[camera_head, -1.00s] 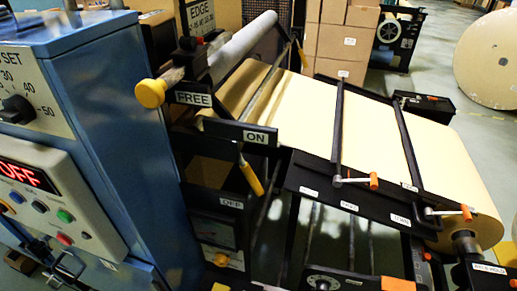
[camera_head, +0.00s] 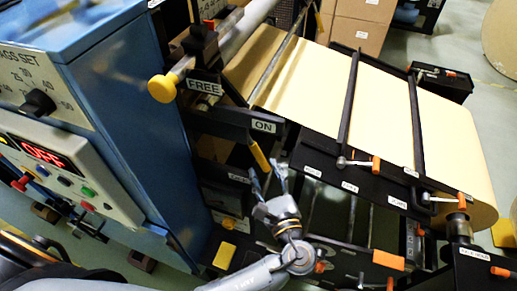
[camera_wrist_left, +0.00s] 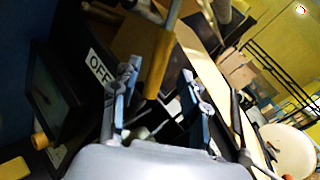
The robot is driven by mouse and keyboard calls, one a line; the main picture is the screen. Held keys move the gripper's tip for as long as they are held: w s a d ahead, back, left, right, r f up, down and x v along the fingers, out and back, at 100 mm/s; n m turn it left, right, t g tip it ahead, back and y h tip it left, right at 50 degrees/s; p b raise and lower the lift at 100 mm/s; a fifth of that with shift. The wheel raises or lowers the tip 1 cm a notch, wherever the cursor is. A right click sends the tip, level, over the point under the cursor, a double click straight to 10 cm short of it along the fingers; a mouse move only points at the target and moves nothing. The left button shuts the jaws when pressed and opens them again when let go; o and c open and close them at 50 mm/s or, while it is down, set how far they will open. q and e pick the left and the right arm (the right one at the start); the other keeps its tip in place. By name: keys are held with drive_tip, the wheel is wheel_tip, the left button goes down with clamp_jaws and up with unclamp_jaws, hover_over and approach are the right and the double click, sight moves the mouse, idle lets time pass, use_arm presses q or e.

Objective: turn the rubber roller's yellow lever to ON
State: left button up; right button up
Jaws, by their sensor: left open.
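The yellow lever grip (camera_head: 260,155) hangs downward below the plate with the ON label (camera_head: 264,127). The OFF label (camera_head: 239,178) is lower down on the machine, partly beside my gripper. My left gripper (camera_head: 269,171) is open just below the lever's end in the head view. In the left wrist view the yellow lever grip (camera_wrist_left: 157,68) shows between the two spread fingers, with the OFF label (camera_wrist_left: 101,68) to their left. I cannot tell whether a finger touches the lever. My right gripper is not in view.
A yellow round knob (camera_head: 162,88) stands by the FREE label (camera_head: 205,87). The blue cabinet (camera_head: 135,120) with a red OFF display is at left. Orange-handled cranks (camera_head: 360,163) and the kraft paper web (camera_head: 385,115) lie to the right.

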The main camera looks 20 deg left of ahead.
sight(259, 157)
use_arm(q)
drive_tip(key=p+x, duration=0.1)
drive_tip(key=x, duration=0.4)
drive_tip(key=shift+w+a, duration=0.15)
drive_tip(key=shift+w, duration=0.05)
drive_tip(key=shift+w+a+p, duration=0.2)
drive_tip(key=shift+w+p, duration=0.1)
drive_tip(key=shift+w, duration=0.05)
drive_tip(key=shift+c, duration=0.2)
clamp_jaws()
